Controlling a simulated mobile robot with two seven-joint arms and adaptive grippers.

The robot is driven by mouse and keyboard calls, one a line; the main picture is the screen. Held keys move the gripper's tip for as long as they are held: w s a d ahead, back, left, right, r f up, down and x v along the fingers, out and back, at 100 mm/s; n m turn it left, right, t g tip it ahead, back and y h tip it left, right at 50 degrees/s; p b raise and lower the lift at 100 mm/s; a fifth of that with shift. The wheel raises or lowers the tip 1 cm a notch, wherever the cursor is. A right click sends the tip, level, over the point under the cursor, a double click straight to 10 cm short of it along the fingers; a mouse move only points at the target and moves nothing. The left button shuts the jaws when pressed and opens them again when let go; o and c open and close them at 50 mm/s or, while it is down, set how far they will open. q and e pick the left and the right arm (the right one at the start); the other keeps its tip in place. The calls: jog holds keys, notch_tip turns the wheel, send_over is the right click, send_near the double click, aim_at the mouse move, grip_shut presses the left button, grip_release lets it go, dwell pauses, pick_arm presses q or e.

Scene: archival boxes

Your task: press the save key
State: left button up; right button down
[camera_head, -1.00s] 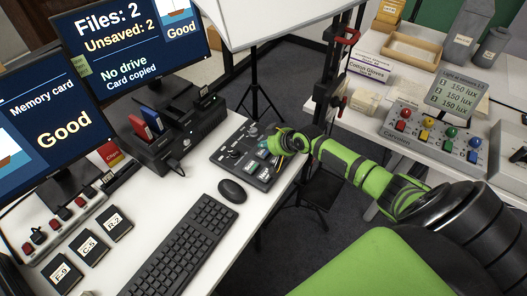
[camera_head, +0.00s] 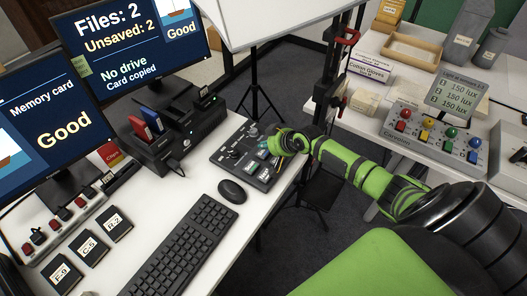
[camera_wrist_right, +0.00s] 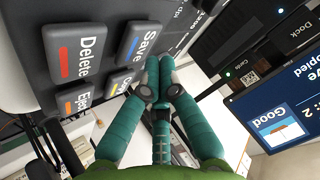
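The save key (camera_wrist_right: 143,42), grey with a blue bar and marked "Save", shows in the right wrist view on a dark key panel. The panel also shows in the head view (camera_head: 227,157) at the right side of the desk. My right gripper (camera_wrist_right: 160,75) has its teal fingers drawn together with nothing between them. Its fingertips are beside the save key's lower right end; whether they touch it I cannot tell. In the head view my right gripper (camera_head: 275,142) is over the panel's right part and hides some keys. My left gripper is not in view.
Delete (camera_wrist_right: 83,50) and Eject (camera_wrist_right: 78,99) keys sit beside the save key, with a yellow-barred key (camera_wrist_right: 117,82) near the fingers. A card dock (camera_head: 178,130), mouse (camera_head: 232,191) and keyboard (camera_head: 185,245) share the desk. The monitor (camera_head: 130,40) reads "Unsaved: 2".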

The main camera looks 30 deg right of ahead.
aim_at(265, 153)
jog(key=shift+f, duration=0.4)
jog(key=shift+f+b, duration=0.55)
jog(key=shift+b, duration=0.1)
dwell(0.4)
jog(key=shift+r, duration=0.1)
jog(key=shift+r+p, duration=0.8)
jog(key=shift+p, duration=0.1)
notch_tip(265, 153, up, 5)
jog(key=p, duration=0.5)
jog(key=shift+r, duration=0.1)
dwell(0.6)
